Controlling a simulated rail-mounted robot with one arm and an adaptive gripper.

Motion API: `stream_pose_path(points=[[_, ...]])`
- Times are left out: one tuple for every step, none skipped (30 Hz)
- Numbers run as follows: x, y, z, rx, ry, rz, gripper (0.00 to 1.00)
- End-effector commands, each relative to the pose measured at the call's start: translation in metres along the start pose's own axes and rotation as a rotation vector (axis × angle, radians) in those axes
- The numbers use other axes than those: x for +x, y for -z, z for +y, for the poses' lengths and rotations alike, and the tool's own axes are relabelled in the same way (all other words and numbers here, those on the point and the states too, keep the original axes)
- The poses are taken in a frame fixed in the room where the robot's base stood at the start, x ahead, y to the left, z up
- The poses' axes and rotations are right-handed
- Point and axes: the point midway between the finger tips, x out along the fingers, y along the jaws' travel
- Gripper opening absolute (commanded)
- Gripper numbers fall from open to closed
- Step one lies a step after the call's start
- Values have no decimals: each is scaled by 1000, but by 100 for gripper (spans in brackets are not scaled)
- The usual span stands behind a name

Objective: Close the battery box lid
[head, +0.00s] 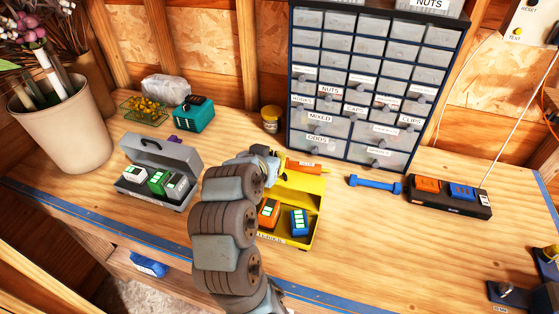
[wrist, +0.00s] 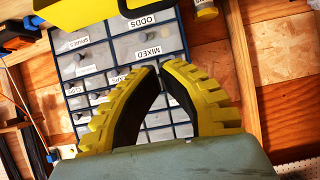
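The yellow battery box (head: 310,230) stands on the bench, its front label partly hidden by my arm. Its lid (head: 307,183) is raised at the back. An orange battery (head: 268,213) and a blue battery (head: 299,222) are inside. My arm covers the box's left side. My gripper (head: 268,158) is near the lid's upper left, mostly hidden by my wrist; I cannot tell whether it touches. In the wrist view, the fingers (wrist: 160,66) meet or nearly meet at the tips, with nothing held. A yellow edge, probably the box, shows at the top (wrist: 75,10).
A grey box (head: 190,160) with its lid up holds several batteries at left. The drawer cabinet (head: 365,85) stands behind. An orange item (head: 303,166) lies behind the yellow lid. A blue dumbbell-shaped tool (head: 374,185) and a black charger (head: 450,207) lie right.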

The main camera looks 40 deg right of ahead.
Motion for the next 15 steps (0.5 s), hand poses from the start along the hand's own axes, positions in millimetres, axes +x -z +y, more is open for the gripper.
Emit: stream_pose_path(points=[[8, -2, 2, -1, -4, -3, 0], [13, -2, 2, -1, -4, -4, 0], [18, 0, 2, 0, -3, -5, 0], [22, 1, 2, 1, -3, -3, 0], [27, 2, 2, 0, -3, -2, 0], [33, 1, 1, 0, -3, -4, 0], [38, 0, 1, 0, -3, -7, 0], [43, 0, 1, -1, -3, -6, 0], [48, 1, 1, 0, -2, -3, 0], [52, 1, 1, 0, -1, -2, 0], [55, 1, 1, 0, -1, -2, 0], [60, 1, 1, -1, -1, -3, 0], [63, 0, 1, -1, -2, -3, 0], [66, 1, 1, -1, -2, -2, 0], [70, 1, 1, -1, -2, -1, 0]])
